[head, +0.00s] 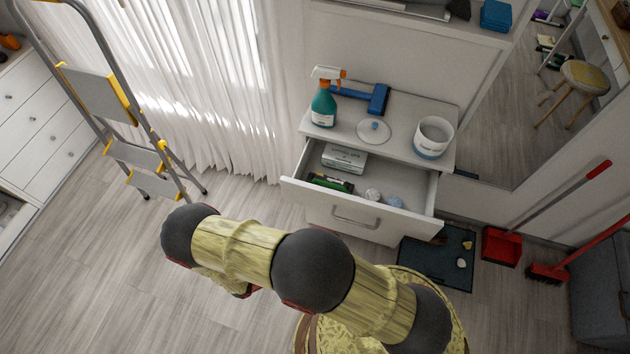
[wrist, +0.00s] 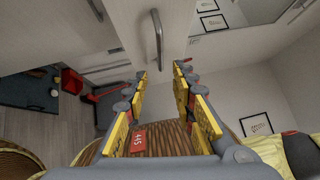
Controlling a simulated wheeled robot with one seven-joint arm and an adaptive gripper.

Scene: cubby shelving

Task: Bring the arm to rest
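My arm (head: 240,250) crosses the lower middle of the head view, with yellow wood-patterned links and dark round joints, in front of the cabinet. My gripper does not show clearly in the head view. In the wrist view my gripper (wrist: 161,72) has its two yellow-and-grey fingers spread apart, with nothing between them. A metal bar handle (wrist: 157,38) on a pale front appears beyond the fingertips; I cannot tell the distance.
The cabinet's upper drawer (head: 352,212) is pulled open, with a box and small items inside. A stepladder (head: 100,95) is left; floor between is clear.

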